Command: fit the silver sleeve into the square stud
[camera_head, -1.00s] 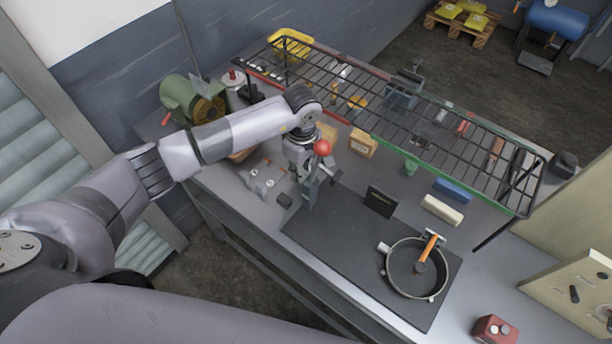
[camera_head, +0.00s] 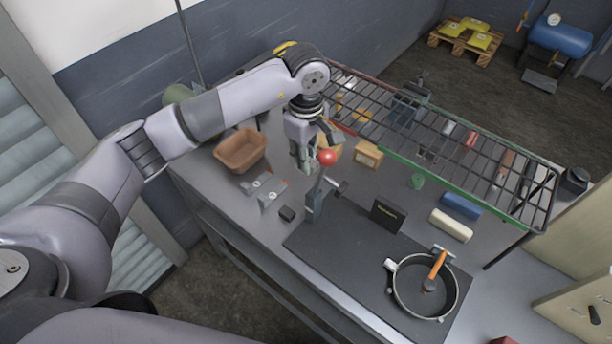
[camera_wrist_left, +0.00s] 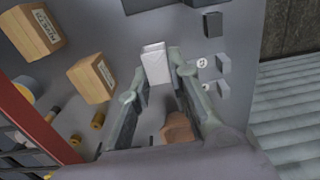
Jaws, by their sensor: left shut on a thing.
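My left gripper (camera_head: 303,160) points down above the bench, just behind the red-knobbed lever. In the left wrist view its two fingers (camera_wrist_left: 157,75) stand on either side of a pale silver block-like piece, apparently the silver sleeve (camera_wrist_left: 155,63), and are shut on it. The fingers hide this piece in the head view. Two small grey blocks with pale round marks (camera_head: 265,188) stand on the bench left of the gripper. They also show at the right of the left wrist view (camera_wrist_left: 222,75). I cannot tell which part is the square stud. My right gripper is out of view.
A lever with a red ball (camera_head: 327,157) stands close to the gripper. A brown tray (camera_head: 241,150) lies to the left, cardboard boxes (camera_head: 368,154) to the right. A wire rack (camera_head: 450,150) spans the back.

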